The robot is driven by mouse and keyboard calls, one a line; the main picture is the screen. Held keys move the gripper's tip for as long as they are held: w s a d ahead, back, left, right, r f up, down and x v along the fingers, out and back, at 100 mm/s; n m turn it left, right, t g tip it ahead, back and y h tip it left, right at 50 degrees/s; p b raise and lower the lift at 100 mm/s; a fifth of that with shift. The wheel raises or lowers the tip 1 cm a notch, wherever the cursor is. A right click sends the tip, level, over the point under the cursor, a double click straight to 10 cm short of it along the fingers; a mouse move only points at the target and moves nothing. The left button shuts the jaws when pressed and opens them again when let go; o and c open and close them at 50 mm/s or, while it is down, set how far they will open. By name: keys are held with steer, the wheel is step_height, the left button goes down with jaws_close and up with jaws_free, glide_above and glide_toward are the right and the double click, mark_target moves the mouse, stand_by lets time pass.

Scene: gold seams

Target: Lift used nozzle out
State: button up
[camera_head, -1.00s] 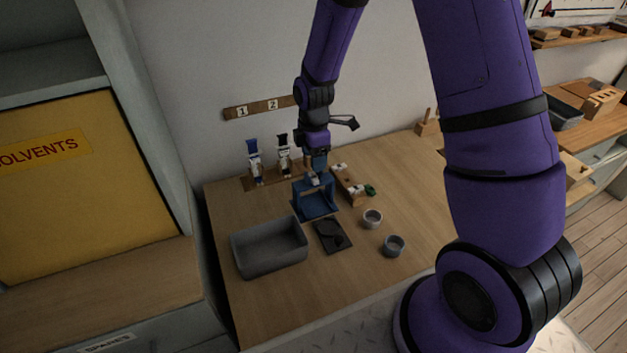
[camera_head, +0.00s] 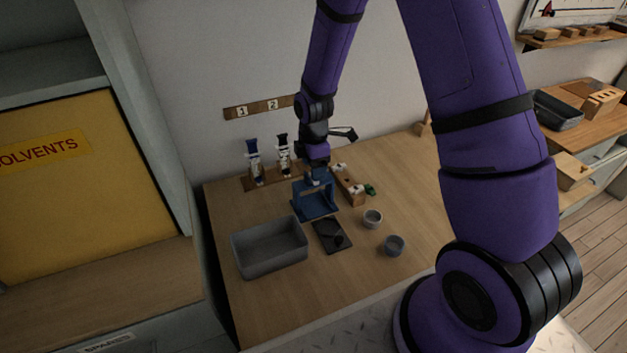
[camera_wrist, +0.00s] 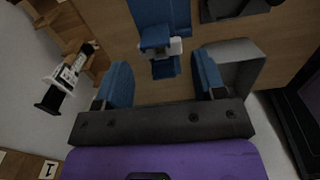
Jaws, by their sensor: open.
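A blue stand (camera_head: 315,203) stands on the wooden bench, and it also shows at the top of the wrist view (camera_wrist: 158,14). A small whitish piece (camera_wrist: 175,46) sits at the stand's blue head in the wrist view; I cannot tell if it is the used nozzle. My gripper (camera_wrist: 162,64) has two blue fingers set wide apart, with nothing held between them. It is above the stand, whose head shows between and beyond the fingertips. In the head view my wrist partly covers the top of the stand.
A grey bin (camera_head: 243,257) and a dark pad (camera_head: 325,231) lie in front of the stand. Two grey cups (camera_head: 372,219) (camera_head: 394,245) stand to the right. A wooden block (camera_head: 343,180) is close behind right. Two upright tools (camera_head: 255,163) (camera_head: 284,155) stand behind left, near the wall.

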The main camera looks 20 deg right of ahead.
steer(key=shift+f, duration=2.35)
steer(key=c, duration=0.5)
steer(key=shift+r, duration=4.2)
